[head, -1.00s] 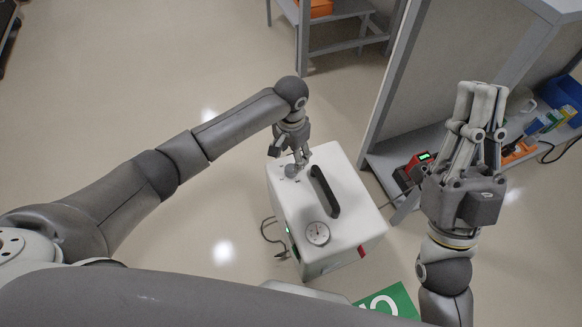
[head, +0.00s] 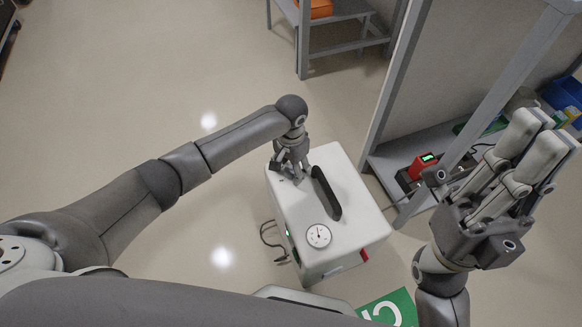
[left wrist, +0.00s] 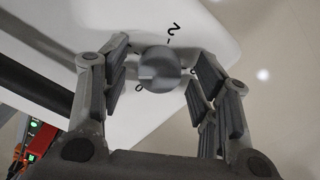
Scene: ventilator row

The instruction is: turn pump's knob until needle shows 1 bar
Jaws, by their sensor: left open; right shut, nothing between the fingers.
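The pump (head: 345,240) is a white box on the floor with a black handle slot and a round white gauge (head: 318,236) on its top. The gauge's needle points roughly up in the head view; its scale is too small to read. My left gripper (head: 290,173) is low over the pump's far left corner and hides the knob there. In the left wrist view the grey round knob (left wrist: 160,68) sits between the open fingers of my left gripper (left wrist: 158,85), with a gap visible on each side. A "2" and a "0" are printed around it. My right gripper (head: 545,140) is shut and empty at the right, away from the pump.
A grey shelf (head: 400,160) stands right of the pump, with a red device (head: 422,166) with a green display on it. A green sign (head: 390,308) lies near the pump's front. The floor left of the pump is clear, apart from a dark cable by its side.

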